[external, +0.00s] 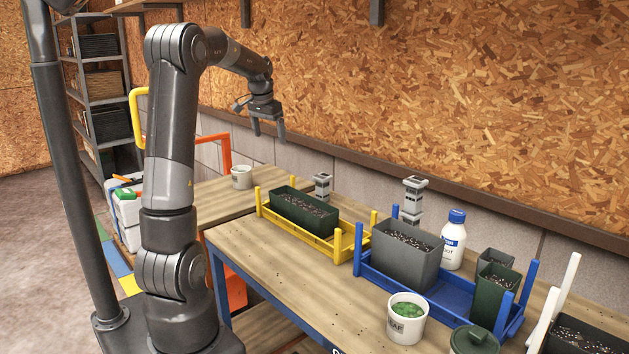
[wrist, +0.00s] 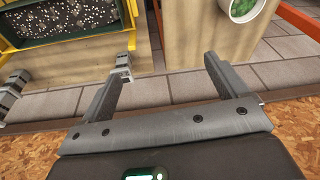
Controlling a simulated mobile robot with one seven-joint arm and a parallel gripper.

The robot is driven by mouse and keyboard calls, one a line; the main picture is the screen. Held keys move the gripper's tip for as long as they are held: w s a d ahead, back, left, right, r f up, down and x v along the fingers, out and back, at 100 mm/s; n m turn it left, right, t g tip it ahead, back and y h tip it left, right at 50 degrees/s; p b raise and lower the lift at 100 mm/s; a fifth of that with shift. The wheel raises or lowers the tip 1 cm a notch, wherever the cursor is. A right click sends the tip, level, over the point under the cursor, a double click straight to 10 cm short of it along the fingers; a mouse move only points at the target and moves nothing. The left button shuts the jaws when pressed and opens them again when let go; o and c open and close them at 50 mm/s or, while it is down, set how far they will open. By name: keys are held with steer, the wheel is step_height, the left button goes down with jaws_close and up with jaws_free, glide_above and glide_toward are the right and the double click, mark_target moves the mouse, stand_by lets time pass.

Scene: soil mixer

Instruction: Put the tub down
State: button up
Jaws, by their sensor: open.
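A white tub (external: 242,177) stands upright on the left-hand wooden table. It also shows in the wrist view (wrist: 243,8), cut by the top edge, with green contents. My gripper (external: 268,134) is open and empty, raised well above the tables near the wall and apart from this tub. In the wrist view the fingers (wrist: 167,62) are spread with nothing between them. A second white tub (external: 406,324) with green contents and dark lettering stands on the front table, far from my gripper.
A yellow rack (external: 322,243) holds a dark green planter (external: 305,213) of speckled soil. A blue rack (external: 390,278) holds a grey planter (external: 403,262). A white bottle (external: 453,242) and small grey posts (external: 322,187) stand near the wall. A gap separates the two tables.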

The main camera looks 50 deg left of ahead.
steer(key=s+d+r, duration=0.3)
steer(key=s+d, duration=0.1)
steer(key=d, duration=0.8)
steer(key=s+d+f+m+t+h, duration=0.1)
steer(key=s+d+f+t, duration=0.2)
steer(key=s+d, duration=1.5)
steer(key=shift+s+f+m, duration=0.25)
steer(key=shift+f+m, duration=0.15)
steer(key=shift+f, duration=0.3)
steer(key=shift+o, duration=0.4)
steer(key=shift+d+r, duration=0.1)
steer(key=shift+r, duration=0.05)
